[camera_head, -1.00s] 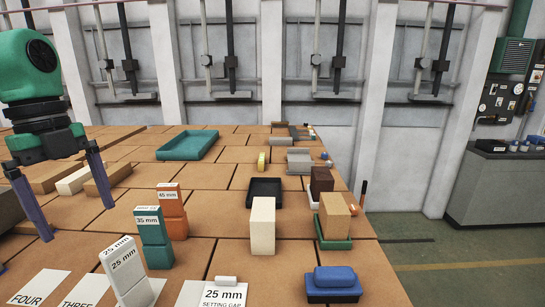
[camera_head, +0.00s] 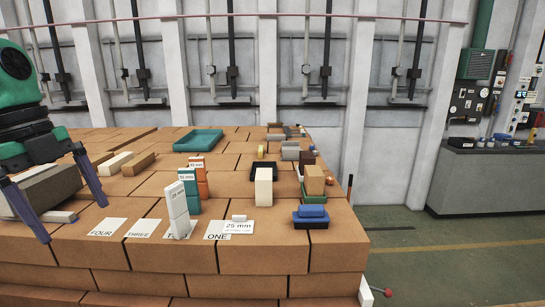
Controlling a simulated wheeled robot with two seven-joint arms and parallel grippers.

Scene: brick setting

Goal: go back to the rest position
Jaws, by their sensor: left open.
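My left gripper (camera_head: 74,221) hangs at the left of the picture with its two purple-grey fingers spread wide. A grey block (camera_head: 48,188) and a small light piece (camera_head: 62,217) show between or behind the fingers; I see no grip on them. The green wrist and dark joint above are partly cut off by the left edge. My right gripper is out of view.
On the brick-topped table stand white (camera_head: 178,211), green and orange (camera_head: 199,180) gauge blocks, a cream block (camera_head: 263,188), a tan block (camera_head: 314,180), a blue block (camera_head: 311,216) and a teal tray (camera_head: 198,141). Number cards (camera_head: 143,228) lie along the front. Floor is free at right.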

